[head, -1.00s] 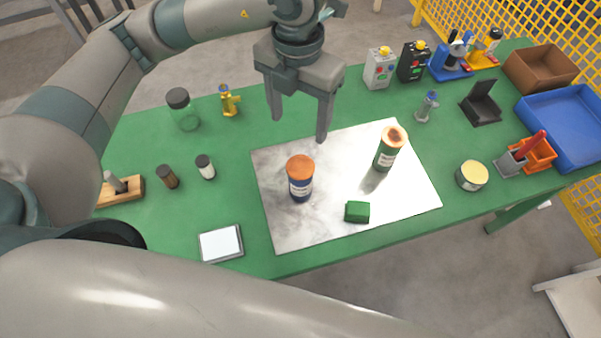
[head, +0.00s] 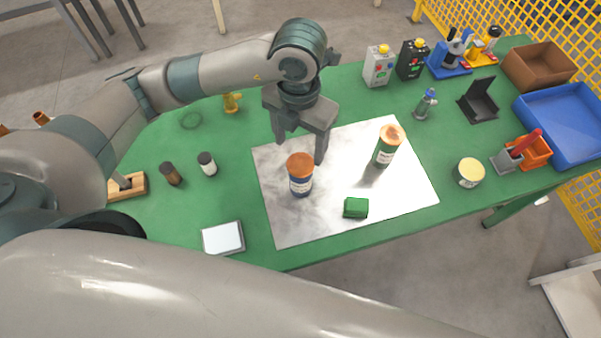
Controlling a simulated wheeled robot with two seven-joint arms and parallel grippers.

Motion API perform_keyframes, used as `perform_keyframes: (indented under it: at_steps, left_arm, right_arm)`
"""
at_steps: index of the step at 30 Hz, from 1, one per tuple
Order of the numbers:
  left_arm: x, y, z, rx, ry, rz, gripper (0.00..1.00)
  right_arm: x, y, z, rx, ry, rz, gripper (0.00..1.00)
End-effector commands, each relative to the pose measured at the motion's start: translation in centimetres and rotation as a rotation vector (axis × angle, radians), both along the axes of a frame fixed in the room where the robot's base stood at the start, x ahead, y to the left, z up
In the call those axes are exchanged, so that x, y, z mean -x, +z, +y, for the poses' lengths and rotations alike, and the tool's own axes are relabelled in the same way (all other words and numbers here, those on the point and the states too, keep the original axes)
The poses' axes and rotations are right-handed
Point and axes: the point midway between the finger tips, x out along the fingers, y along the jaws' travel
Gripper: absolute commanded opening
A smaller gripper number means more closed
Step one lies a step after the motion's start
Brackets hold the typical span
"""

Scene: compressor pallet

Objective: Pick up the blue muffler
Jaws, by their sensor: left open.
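The blue muffler (head: 300,186), a dark blue can with a pale label and a rusty orange top, stands upright on the metal sheet (head: 285,228). My left gripper (head: 300,152) is open and points down, with its two fingers just behind and above the muffler's top. The fingers appear apart from it, with nothing between them; their exact height above the sheet is hard to tell. A similar green can (head: 384,156) with an orange top stands to the right on the sheet. My right gripper is not in view.
A small green block (head: 356,207) lies on the sheet's front part. A white-topped pad (head: 222,238) and two small bottles (head: 207,164) (head: 171,174) are to the left. A yellow-lidded tin (head: 468,172) and a blue tray (head: 529,118) are to the right.

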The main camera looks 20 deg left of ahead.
Motion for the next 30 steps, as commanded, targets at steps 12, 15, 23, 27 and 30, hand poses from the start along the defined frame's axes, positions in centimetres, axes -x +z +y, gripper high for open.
perform_keyframes:
  at_steps: [12,15,23,27,30]
  left_arm:
    - [0.0,-3.7,0.0,0.000,0.001,0.000,0.65]
    - [0.0,-3.7,0.0,0.000,0.001,-0.001,0.65]
    - [0.1,-3.8,0.0,0.000,0.001,0.001,0.65]
    - [0.3,-4.6,-0.1,-0.001,0.001,0.004,0.65]
    - [0.5,-5.6,-0.3,-0.001,0.002,0.005,0.65]
  right_arm:
    - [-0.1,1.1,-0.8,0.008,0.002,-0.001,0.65]
    - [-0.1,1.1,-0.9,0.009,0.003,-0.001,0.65]
    - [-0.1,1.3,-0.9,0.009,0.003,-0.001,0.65]
    - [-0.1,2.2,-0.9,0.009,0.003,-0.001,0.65]
    - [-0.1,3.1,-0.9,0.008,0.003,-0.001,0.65]
